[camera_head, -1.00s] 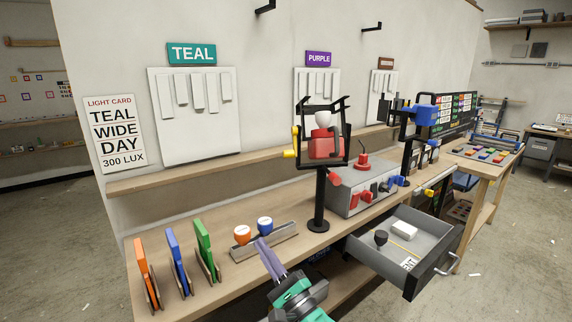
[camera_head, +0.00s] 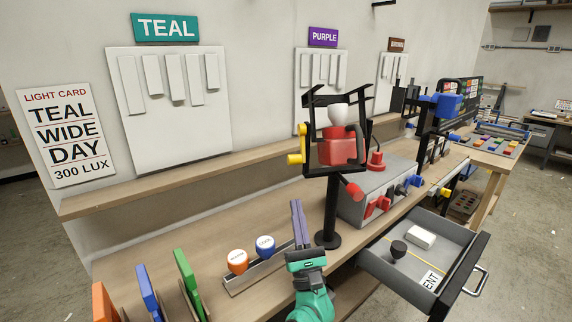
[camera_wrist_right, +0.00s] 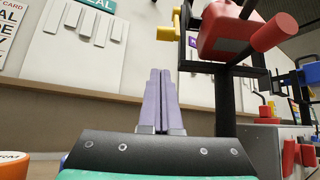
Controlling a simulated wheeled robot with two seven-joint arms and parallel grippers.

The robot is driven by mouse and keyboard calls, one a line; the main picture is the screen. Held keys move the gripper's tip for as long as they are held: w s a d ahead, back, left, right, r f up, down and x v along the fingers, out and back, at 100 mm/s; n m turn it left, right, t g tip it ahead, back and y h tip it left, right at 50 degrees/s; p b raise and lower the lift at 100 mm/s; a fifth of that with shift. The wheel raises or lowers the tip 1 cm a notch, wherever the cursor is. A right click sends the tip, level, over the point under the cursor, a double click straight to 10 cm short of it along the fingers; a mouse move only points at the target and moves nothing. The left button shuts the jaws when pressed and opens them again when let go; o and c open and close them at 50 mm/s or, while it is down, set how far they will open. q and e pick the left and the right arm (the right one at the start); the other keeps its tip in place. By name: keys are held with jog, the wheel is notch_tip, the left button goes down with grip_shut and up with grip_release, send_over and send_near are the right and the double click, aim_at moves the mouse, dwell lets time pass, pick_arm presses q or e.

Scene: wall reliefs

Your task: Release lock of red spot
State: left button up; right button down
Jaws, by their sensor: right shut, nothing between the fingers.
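The red spot (camera_head: 337,147) is a red lamp body with a white part on top, inside a black yoke on a post. It also shows at the top right of the right wrist view (camera_wrist_right: 222,30). A yellow handle (camera_head: 296,158) is on the yoke's left side. My left gripper is out of view.
A grey box (camera_head: 375,197) with red and blue levers stands right of the post. An open drawer (camera_head: 457,262) juts out at front right. Orange (camera_head: 238,260) and blue (camera_head: 265,246) round pieces sit in a tray on the left. Upright coloured panels stand at front left.

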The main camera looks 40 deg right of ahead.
pick_arm(q)
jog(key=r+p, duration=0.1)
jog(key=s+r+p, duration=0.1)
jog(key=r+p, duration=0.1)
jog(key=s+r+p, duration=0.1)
jog(key=p, duration=0.1)
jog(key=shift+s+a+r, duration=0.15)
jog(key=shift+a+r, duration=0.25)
pick_arm(e)
jog(key=x, duration=0.9)
jog(key=shift+s+r, duration=0.15)
jog(key=shift+r, duration=0.45)
jog(key=shift+a, duration=0.15)
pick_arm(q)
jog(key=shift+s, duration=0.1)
